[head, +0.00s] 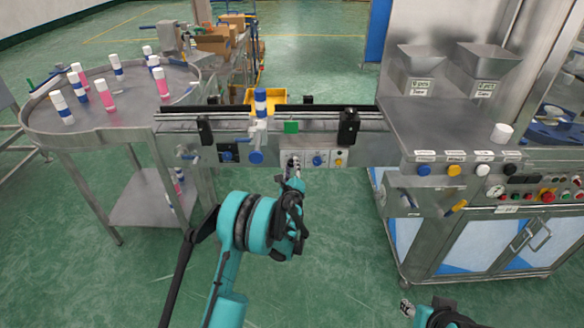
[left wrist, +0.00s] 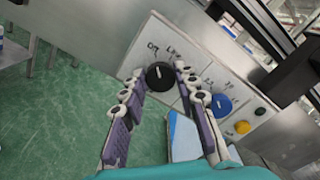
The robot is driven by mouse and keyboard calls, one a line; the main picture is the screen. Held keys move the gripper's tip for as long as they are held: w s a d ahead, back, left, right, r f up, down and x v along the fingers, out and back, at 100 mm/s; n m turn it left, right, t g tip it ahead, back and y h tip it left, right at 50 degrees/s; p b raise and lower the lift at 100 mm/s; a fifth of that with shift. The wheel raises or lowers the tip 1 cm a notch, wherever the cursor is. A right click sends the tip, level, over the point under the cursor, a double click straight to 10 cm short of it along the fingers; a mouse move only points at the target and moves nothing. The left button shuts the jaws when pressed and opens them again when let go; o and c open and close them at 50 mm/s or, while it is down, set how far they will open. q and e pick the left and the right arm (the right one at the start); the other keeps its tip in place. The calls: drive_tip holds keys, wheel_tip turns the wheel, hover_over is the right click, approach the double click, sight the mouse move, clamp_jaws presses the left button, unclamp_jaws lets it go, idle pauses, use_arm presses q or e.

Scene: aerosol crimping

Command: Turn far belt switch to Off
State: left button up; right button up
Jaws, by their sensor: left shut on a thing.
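A control panel (head: 338,158) sits on the front of the conveyor belt (head: 330,122). My left gripper (head: 293,168) is at the left end of this panel. In the left wrist view its two fingers are on either side of a black rotary knob (left wrist: 160,76), shut on it. The knob has a white pointer line, and handwritten labels are around it; one looks like "Off". A blue knob (left wrist: 221,105) is beside it, also seen in the head view (head: 319,160). My right gripper (head: 407,308) is low at the bottom right, away from the panel; its fingers are too small to read.
A round table (head: 60,133) with several bottles is at left. A blue-and-white can (head: 260,103) stands by the belt, before a yellow bin (head: 281,96). A steel machine (head: 450,135) with hoppers is at right. Green floor is free in front.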

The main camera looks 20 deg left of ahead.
use_arm(q)
drive_tip(key=shift+n, duration=0.4)
drive_tip(key=o, duration=1.2)
drive_tip(key=shift+c, duration=0.2)
drive_tip(key=v, duration=0.7)
drive_tip(key=shift+s, duration=0.3)
drive_tip(key=shift+d+f, duration=0.1)
